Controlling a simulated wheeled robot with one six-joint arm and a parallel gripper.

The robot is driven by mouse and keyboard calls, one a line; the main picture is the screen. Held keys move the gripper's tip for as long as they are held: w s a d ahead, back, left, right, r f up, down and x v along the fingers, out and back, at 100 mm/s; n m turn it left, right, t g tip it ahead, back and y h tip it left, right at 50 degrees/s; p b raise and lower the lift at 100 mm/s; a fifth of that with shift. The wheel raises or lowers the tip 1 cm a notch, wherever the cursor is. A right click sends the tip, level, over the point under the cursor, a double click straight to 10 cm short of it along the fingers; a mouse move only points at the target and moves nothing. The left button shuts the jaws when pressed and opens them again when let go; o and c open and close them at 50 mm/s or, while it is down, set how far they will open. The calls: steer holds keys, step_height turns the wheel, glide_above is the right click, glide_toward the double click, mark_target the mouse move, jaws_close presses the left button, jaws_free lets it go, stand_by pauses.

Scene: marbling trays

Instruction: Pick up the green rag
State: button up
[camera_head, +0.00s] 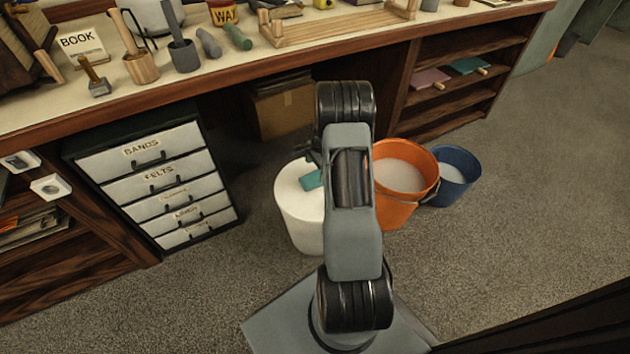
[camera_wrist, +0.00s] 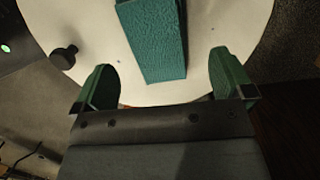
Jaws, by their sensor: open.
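The green rag (camera_wrist: 152,42) is a teal, textured, folded strip lying on the round white top of a drum-like stool (camera_wrist: 215,22). In the head view the rag (camera_head: 311,180) shows in part beside my arm, on the white stool (camera_head: 298,215). My gripper (camera_wrist: 164,78) is open over the white top. Its two green fingers stand to either side of the rag's near end, with a gap on each side and nothing held. In the head view my arm hides most of the gripper and part of the stool.
An orange bucket (camera_head: 405,205) and a blue bucket (camera_head: 458,190) stand right of the stool. A labelled drawer unit (camera_head: 165,190) stands left, under the cluttered workbench (camera_head: 215,75). A dark knob (camera_wrist: 64,57) is at the stool's left edge. Carpet in front is clear.

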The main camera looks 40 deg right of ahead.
mark_target(316, 176)
steer(key=f, duration=0.1)
steer(key=f+b, duration=0.1)
steer(key=f, duration=0.2)
steer(key=shift+a+b, duration=0.35)
steer(key=shift+r, duration=0.1)
steer(key=c, duration=0.8)
